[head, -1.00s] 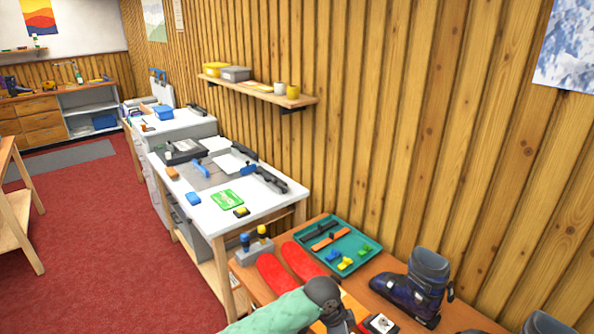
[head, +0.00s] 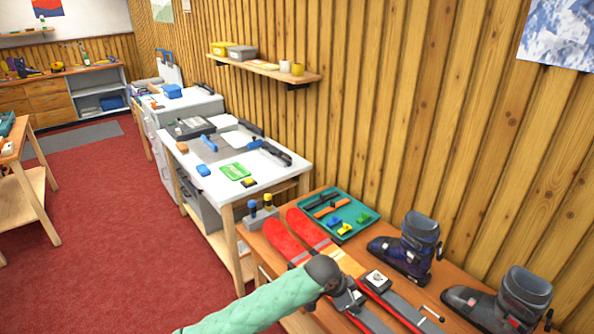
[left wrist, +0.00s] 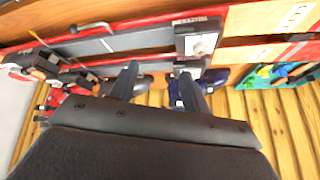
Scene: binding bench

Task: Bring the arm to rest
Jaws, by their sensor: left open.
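My left arm with its pale green sleeve (head: 260,303) reaches in from the bottom of the head view. Its left gripper (head: 352,301) is over the red and grey skis on the wooden bench. In the left wrist view the two dark fingers of the left gripper (left wrist: 160,85) stand apart with nothing between them. The skis (head: 285,243) lie side by side, and the arm and gripper hide part of them. I cannot tell how high the gripper is above the skis. My right gripper is in neither view.
A dark blue ski boot (head: 412,250) and a grey ski boot (head: 505,303) stand on the bench right of the skis. A teal tray (head: 352,230) of small parts lies behind them. A white-topped table (head: 285,182) stands further back. Red floor (head: 120,230) is open at left.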

